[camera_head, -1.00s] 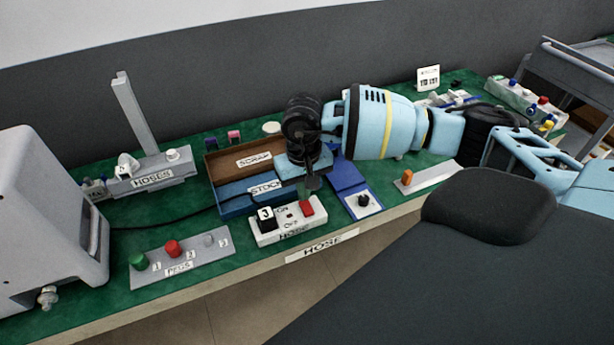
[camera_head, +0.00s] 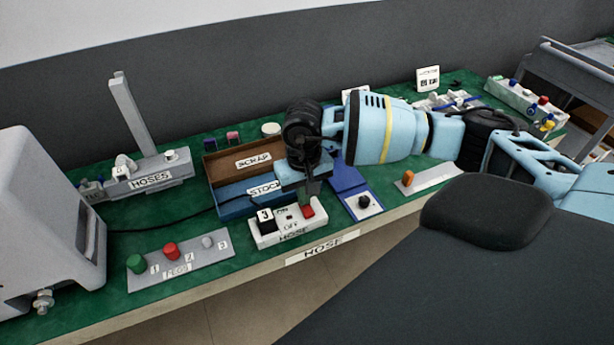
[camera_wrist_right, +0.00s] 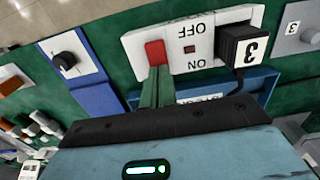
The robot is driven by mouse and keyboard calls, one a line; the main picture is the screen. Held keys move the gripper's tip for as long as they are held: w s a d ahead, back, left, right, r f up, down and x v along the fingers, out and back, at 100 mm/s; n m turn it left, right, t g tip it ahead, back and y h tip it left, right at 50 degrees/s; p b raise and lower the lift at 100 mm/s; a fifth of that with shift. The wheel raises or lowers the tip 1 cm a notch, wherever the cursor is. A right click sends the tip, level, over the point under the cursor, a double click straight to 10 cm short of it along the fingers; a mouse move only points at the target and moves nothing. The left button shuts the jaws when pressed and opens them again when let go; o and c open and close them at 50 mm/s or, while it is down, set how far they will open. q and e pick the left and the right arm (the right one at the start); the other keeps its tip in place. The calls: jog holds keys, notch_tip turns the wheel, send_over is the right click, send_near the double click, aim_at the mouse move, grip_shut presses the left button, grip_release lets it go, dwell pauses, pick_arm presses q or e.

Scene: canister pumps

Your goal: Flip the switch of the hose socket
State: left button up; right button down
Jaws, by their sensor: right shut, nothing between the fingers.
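The hose socket (camera_head: 268,236) is a white block at the table's front edge, marked ON and OFF. A black plug (camera_head: 266,220) labelled 3 sits in its left end, and a red switch (camera_head: 308,212) is at its right end. In the right wrist view the socket (camera_wrist_right: 222,22) shows upside down, with the red switch (camera_wrist_right: 156,53) and the plug (camera_wrist_right: 240,45). My right gripper (camera_head: 309,200) is shut and empty, its tips right at the switch; they also show in the wrist view (camera_wrist_right: 157,72). I cannot tell whether they touch it. My left gripper is out of view.
Behind the socket are the brown scrap tray (camera_head: 218,170) and the blue stock tray (camera_head: 232,208). A blue plate with a black knob (camera_head: 364,202) is close on the right. The pegs board (camera_head: 205,258) is on the left. A black cable (camera_head: 160,229) crosses the green table.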

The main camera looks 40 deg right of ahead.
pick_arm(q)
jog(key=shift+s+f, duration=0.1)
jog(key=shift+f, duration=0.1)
pick_arm(e)
jog(key=shift+f, duration=0.35)
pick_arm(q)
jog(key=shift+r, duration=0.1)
pick_arm(e)
jog(key=shift+r, duration=0.1)
jog(key=shift+r+p, duration=0.55)
jog(key=shift+r, duration=0.95)
jog(key=shift+r+p, duration=0.75)
jog(key=shift+r, duration=1.25)
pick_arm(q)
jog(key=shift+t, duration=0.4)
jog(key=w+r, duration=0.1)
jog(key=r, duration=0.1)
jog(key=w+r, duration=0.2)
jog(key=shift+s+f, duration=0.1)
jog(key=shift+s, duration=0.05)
